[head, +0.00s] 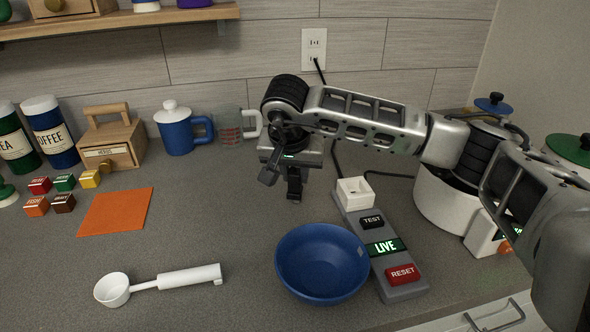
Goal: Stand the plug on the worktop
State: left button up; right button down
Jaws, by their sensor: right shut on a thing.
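My right gripper (294,188) reaches in from the right and points down over the worktop (230,235), behind the blue bowl. It is shut; its dark fingertips hide most of what they hold. The held thing is probably the plug, but its shape cannot be made out against the fingers. The gripper is left of the white socket (355,191) on the grey power strip (404,290), apart from it. Whether the held thing touches the worktop cannot be told. My left gripper is not in view.
A blue bowl (322,264) stands against the strip, which has TEST and RESET buttons and a lit LIVE sign. A white scoop (165,283) and orange mat (116,211) lie left. A blue mug (180,130) and measuring cup (232,131) stand behind. A white pot (440,200) stands right.

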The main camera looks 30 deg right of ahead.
jog(key=shift+f, duration=0.2)
jog(key=c, duration=1.2)
grip_release()
jog(key=shift+r, duration=0.1)
jog(key=b+v, duration=0.1)
jog(key=v, duration=1.1)
jog(key=shift+r, duration=0.2)
jog(key=shift+f, duration=0.1)
